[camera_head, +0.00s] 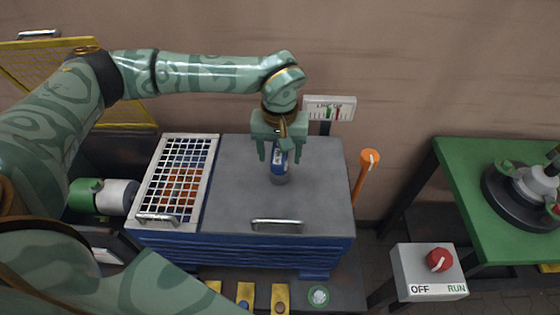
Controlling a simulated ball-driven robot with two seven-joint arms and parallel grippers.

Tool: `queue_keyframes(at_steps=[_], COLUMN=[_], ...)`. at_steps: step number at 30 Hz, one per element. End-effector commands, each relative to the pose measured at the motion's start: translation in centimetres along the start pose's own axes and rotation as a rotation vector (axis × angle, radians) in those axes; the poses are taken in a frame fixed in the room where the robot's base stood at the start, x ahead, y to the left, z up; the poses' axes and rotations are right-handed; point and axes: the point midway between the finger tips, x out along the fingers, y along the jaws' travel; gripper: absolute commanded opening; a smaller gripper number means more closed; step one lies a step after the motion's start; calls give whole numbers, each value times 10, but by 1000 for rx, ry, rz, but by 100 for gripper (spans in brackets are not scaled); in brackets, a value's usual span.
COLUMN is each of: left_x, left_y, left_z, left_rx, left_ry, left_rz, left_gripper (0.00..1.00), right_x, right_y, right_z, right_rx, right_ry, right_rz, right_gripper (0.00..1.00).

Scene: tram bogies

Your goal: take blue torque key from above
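The blue torque key (280,160) is a short blue cylinder with a pale band and a grey lower end. It appears upright over the grey top (235,190) of the blue cabinet. My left gripper (280,155) points down over it from above. Its green fingers are on either side of the key's upper part, with a visible gap on both sides. The key's top is hidden by the gripper. I cannot tell if the key's lower end touches the surface. My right gripper is not in view.
A white grid cover (178,178) lies left of the grey top, and a handle (277,225) sits at its front. An orange rod (366,175) stands at the right. A switch box (428,272) and a green table (470,215) are further right.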

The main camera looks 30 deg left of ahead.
Motion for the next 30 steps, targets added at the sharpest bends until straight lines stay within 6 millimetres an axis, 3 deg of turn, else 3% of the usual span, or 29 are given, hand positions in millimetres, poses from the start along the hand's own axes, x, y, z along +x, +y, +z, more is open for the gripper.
queue_keyframes(at_steps=[5, 9, 12, 23, 28, 30], left_x=[-1, -1, -1, -9, -34, -48], left_y=[0, 0, 0, 1, 1, 0], left_z=[0, 0, 0, -1, -1, 10], left_rx=[0, 0, 1, 1, 2, 4], left_ry=[1, 1, 1, 4, 6, 5], left_rz=[1, 0, 0, 2, 3, 3], left_gripper=[62, 23, 0, 0, 0, 0], right_x=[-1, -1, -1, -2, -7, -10], right_y=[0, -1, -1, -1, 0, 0], right_z=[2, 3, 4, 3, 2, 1], right_rx=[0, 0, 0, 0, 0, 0], right_ry=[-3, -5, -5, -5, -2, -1], right_rz=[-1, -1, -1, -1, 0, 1], right_gripper=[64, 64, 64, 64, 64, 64])
